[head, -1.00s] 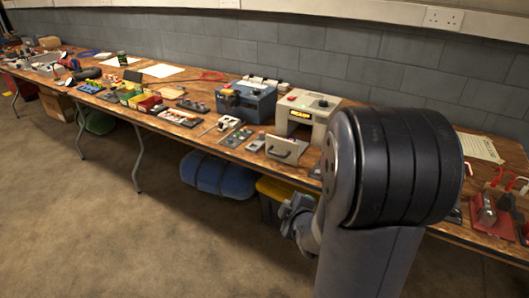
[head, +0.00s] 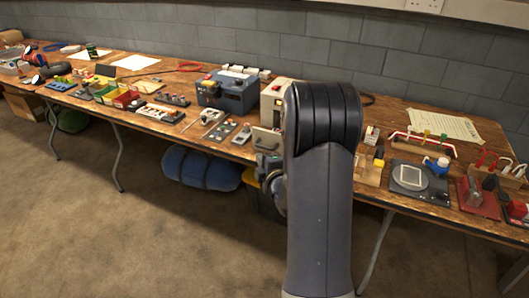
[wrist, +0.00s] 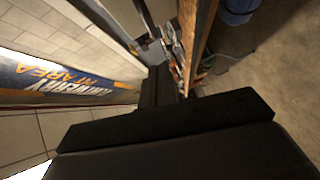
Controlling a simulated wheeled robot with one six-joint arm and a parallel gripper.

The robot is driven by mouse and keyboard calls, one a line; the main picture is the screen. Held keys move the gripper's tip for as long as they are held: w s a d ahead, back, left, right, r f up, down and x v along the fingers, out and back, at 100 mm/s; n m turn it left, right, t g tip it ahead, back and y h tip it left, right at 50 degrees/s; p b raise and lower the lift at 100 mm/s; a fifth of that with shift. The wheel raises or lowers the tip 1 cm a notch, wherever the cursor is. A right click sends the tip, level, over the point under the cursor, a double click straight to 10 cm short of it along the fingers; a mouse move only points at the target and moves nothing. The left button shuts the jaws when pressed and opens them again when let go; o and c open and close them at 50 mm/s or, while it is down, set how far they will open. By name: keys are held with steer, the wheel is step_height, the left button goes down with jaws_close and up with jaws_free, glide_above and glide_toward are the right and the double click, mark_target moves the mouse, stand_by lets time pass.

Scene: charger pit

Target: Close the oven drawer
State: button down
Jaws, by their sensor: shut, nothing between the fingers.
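The oven (head: 277,100), a beige box with a dark front, stands on the workbench in the middle of the head view, its right part hidden behind my arm. A grey panel with a handle, the oven drawer (head: 265,139), sticks out low at its front toward the bench's front edge. It appears to be out, but its right side is hidden. My gripper (head: 267,164) is partly hidden by my arm, just in front of and below the drawer; I cannot tell whether they touch. In the wrist view the dark fingers (wrist: 164,85) are shut and empty.
The workbench (head: 235,150) is crowded: a blue-grey box (head: 228,92) stands left of the oven, and a dark scale-like device (head: 415,180) is at right. Below the bench lie a blue bundle (head: 200,166) and a yellow-edged bin. The floor in front is clear.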

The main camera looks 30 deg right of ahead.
mark_target(278, 134)
steer(key=shift+w+d+f, duration=0.3)
steer(key=shift+w+d, duration=0.5)
steer(key=shift+w, duration=0.2)
steer(key=shift+w+d+f, duration=0.25)
steer(key=shift+w+d, duration=0.55)
steer(key=shift+w, duration=0.15)
steer(key=w+d+b, duration=0.1)
steer(key=w+d, duration=0.1)
steer(key=d, duration=0.1)
steer(key=w+d+b, duration=0.1)
steer(key=w+d, duration=0.2)
steer(key=w+d+b, duration=0.1)
steer(key=w+d, duration=0.1)
steer(key=d, duration=0.1)
steer(key=shift+w+d+b, duration=0.15)
steer(key=shift+d+b, duration=0.05)
steer(key=shift+b, duration=0.1)
steer(key=shift+a, duration=0.2)
